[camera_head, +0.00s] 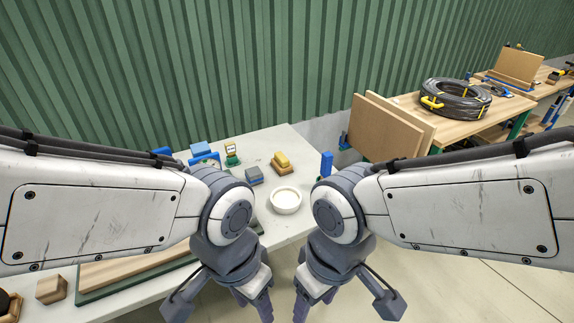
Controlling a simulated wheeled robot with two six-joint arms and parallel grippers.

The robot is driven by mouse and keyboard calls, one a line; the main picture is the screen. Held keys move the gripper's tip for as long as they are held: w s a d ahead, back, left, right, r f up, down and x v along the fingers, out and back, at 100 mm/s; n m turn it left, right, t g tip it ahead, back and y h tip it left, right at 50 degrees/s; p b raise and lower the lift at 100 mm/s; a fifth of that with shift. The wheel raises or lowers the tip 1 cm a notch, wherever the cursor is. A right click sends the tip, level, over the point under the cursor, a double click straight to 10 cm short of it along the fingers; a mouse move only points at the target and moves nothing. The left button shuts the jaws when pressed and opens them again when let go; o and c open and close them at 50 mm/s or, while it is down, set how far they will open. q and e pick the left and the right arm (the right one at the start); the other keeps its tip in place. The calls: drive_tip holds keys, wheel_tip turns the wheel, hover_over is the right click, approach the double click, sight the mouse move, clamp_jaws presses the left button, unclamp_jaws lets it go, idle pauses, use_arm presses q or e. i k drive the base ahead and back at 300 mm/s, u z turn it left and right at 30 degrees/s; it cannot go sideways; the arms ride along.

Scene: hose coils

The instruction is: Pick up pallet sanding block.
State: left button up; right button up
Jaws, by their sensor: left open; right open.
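A yellow block (282,158) sits on a small wooden, pallet-like base (281,168) toward the back of the white table (283,241). A grey and blue block (254,175) lies just left of it. I cannot tell for sure which of these is the sanding block. My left gripper (253,305) is open and points down at the bottom of the view, nearer to me than both blocks. My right gripper (313,307) is open beside it, past the table's right edge. Neither gripper touches a block, and the fingertips are partly cut off by the frame.
A white bowl (286,200) stands between the blocks and my grippers. A blue upright piece (326,164) is at the right edge. A small bottle-like item (231,154) stands at the back. A wooden cube (51,289) is at lower left. A hose coil (457,100) lies on another bench.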

sight(281, 164)
drive_tip(key=z, duration=0.25)
drive_tip(key=k, duration=0.5)
drive_tip(key=z, duration=1.25)
drive_tip(key=i, duration=2.6)
drive_tip(key=u, duration=1.5)
drive_tip(key=i, duration=0.8)
drive_tip(key=u, duration=0.8)
